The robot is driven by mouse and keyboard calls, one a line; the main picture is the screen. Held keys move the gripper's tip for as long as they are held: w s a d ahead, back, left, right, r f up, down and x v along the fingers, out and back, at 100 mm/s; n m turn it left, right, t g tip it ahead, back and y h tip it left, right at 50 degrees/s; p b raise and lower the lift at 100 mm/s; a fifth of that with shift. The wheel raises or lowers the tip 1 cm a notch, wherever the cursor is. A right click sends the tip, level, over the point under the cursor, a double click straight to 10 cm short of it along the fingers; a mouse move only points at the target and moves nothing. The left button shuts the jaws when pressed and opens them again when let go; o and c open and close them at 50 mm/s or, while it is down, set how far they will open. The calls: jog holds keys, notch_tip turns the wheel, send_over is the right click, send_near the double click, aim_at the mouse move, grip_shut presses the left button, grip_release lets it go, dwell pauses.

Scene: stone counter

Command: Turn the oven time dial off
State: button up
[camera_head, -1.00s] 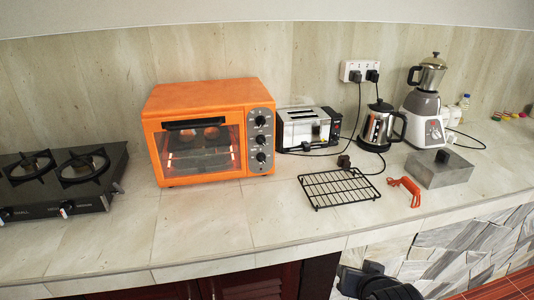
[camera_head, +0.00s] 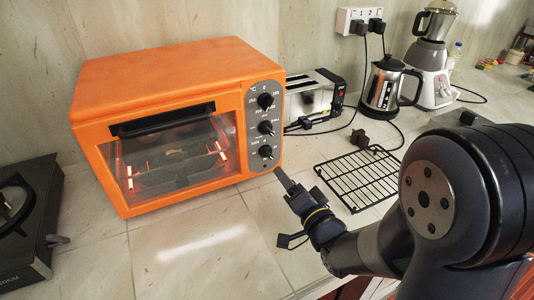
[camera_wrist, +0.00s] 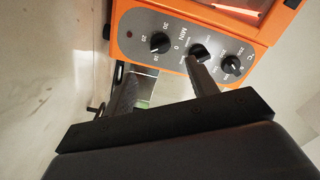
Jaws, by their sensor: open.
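The orange oven (camera_head: 180,75) stands on the counter with its glass door shut and a glow inside. Its grey panel carries three black dials in a column. The lowest, the time dial (camera_head: 265,151), also shows in the wrist view (camera_wrist: 160,43) beside the "MIN" marking; I cannot tell its exact setting. The middle dial (camera_wrist: 198,53) and the temperature dial (camera_wrist: 232,65) sit beyond it. My gripper (camera_head: 286,208) is open and empty, in front of and below the panel. In the wrist view its fingers (camera_wrist: 165,88) are apart, with the time dial ahead, not touched.
A toaster (camera_head: 312,98) stands just right of the oven. A black wire rack (camera_head: 358,180) lies on the counter near my arm. A kettle (camera_head: 384,85) and blender (camera_head: 428,60) stand behind. A black stove (camera_head: 30,215) is at left. The counter before the oven is clear.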

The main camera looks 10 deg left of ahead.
aim_at(269, 157)
jog(key=p+x, duration=0.1)
jog(key=x, duration=0.9)
jog(key=shift+p, duration=0.35)
jog(key=shift+c, duration=0.3)
jog(key=c, duration=0.9)
